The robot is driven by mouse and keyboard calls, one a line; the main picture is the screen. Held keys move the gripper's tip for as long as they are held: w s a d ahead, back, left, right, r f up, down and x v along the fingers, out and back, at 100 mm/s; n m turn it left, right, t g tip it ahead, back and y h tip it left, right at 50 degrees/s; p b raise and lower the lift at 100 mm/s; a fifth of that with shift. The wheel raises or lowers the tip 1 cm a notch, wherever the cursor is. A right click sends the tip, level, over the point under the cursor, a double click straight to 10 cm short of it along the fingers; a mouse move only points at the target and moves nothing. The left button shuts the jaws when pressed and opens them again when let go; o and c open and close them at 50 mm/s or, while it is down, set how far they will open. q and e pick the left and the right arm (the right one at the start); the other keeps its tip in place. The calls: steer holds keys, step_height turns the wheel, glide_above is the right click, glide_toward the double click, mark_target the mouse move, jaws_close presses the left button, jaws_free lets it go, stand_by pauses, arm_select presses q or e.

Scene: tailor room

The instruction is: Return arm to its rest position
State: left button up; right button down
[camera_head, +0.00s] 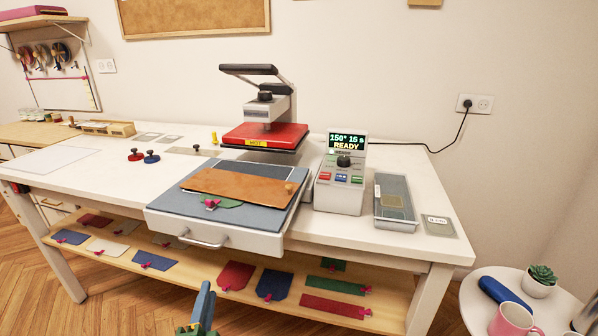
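My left gripper (203,308) shows only in part at the bottom edge, in front of the table and low over the shelf. It is a narrow blue-grey piece with some green and yellow at its base. I cannot tell whether its fingers are apart, and I see nothing held in it. The rest of my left arm is out of the picture. My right gripper and arm are not in view.
A white table (95,187) carries a heat press with a raised red plate (265,136) and a pulled-out drawer. A brown sheet (240,186) lies on its grey pad. The control box (340,185) reads READY. The lower shelf (190,268) holds colored patches. A round side table (478,310) stands at right.

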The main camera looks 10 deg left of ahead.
arm_select(q)
steer(key=s+d+f+n+g+h+p, duration=0.25)
steer(key=s+f+g, duration=0.2)
steer(key=f, duration=0.75)
steer(key=s+d+f+n+g+h+p, duration=0.15)
steer(key=s+d+f+g, duration=0.3)
steer(key=f, duration=0.75)
steer(key=s+f+n+g, duration=0.3)
steer(key=s+f, duration=0.2)
steer(key=s, duration=0.7)
steer(key=s+f+n+g+p, duration=0.1)
steer(key=s+f+n+g, duration=0.2)
steer(key=s, duration=1)
step_height(320, 180, down, 3)
steer(key=shift+s+a+f+g+h, duration=0.1)
steer(key=shift+s+a+g+h, duration=0.2)
steer(key=shift+g, duration=0.3)
